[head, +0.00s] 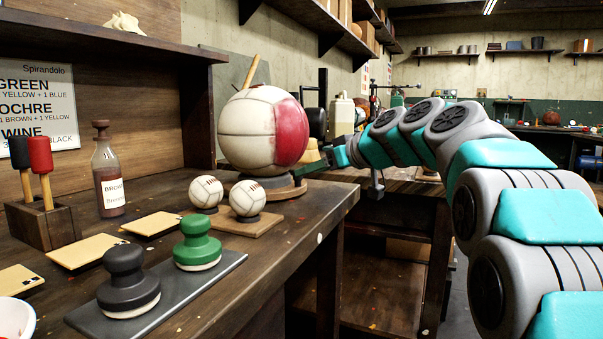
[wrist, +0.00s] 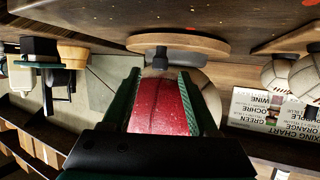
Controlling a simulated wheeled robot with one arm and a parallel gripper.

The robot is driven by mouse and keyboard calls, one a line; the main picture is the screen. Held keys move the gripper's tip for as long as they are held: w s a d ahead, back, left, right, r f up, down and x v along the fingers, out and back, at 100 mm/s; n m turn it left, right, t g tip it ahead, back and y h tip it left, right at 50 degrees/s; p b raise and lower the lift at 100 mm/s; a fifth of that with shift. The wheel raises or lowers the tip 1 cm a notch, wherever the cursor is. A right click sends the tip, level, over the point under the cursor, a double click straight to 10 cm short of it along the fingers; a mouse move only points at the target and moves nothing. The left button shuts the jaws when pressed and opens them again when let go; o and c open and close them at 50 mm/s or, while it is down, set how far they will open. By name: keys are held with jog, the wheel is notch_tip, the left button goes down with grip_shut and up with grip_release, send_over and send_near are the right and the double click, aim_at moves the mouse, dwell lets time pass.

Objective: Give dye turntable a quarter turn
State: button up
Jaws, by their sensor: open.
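The dye turntable (head: 288,193) is a round wooden disc on the bench, and it also shows near the top of the wrist view (wrist: 185,42). A large cream ball (head: 247,128) with a red panel (head: 293,130) sits on it. My gripper (head: 328,157) is at the ball's right side in the head view. In the wrist view my gripper (wrist: 160,85) is open, with its two green fingers either side of the red panel (wrist: 158,108). I cannot tell whether the fingers touch the ball. Part of the turntable is hidden behind the ball and small balls.
Two small white balls (head: 206,191) stand in front of the turntable. Green and black stampers (head: 197,243) rest on a grey plate nearby. A bottle (head: 108,175) and a tool block (head: 43,222) are at left. The bench's right edge lies under my arm.

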jog(key=shift+x, duration=1.95)
jog(key=shift+c, duration=0.4)
grip_shut()
